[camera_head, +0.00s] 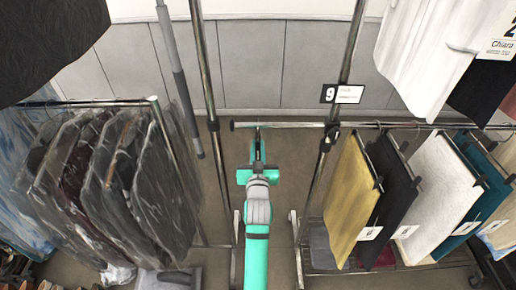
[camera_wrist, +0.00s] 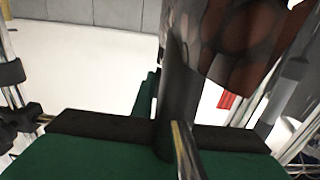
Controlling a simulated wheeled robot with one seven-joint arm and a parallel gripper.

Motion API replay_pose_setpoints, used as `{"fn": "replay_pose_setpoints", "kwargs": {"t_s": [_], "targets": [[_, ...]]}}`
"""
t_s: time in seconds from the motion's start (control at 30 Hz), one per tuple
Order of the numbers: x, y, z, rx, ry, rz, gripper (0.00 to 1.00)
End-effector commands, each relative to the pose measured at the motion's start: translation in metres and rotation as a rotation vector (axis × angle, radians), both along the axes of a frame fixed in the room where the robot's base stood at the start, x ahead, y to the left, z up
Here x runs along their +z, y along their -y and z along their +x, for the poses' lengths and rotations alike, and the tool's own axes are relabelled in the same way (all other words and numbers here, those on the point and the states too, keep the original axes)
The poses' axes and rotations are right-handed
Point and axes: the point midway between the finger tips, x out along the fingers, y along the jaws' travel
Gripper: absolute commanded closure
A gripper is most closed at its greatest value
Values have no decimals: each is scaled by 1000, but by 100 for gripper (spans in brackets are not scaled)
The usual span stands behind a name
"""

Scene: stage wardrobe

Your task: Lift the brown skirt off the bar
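My teal arm reaches up the middle of the head view. My gripper (camera_head: 258,150) is just below the left end of a metal bar (camera_head: 285,125), where no garment hangs. I cannot tell whether its fingers are open or shut; nothing is clearly held. No garment is clearly the brown skirt in the head view. A dark reddish-brown garment (camera_head: 78,165) hangs among bagged clothes on the left rack. In the wrist view, a patterned dark and reddish-brown surface (camera_wrist: 245,40) shows at upper right, beyond the green gripper body (camera_wrist: 90,155); I cannot tell what it is.
On the right rack hang a mustard skirt (camera_head: 350,190), a black one (camera_head: 392,185), a white one (camera_head: 440,190) and a teal one (camera_head: 485,190). A number 9 sign (camera_head: 342,94) is on the upright. White garments (camera_head: 430,50) hang above. Grey bagged clothes (camera_head: 160,195) fill the left.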

Motion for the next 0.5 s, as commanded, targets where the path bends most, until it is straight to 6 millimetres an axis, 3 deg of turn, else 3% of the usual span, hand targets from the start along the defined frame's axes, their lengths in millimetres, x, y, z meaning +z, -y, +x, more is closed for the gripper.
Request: {"fn": "replay_pose_setpoints", "kwargs": {"t_s": [0.5], "targets": [[11,0,0,0,4,0,100]]}}
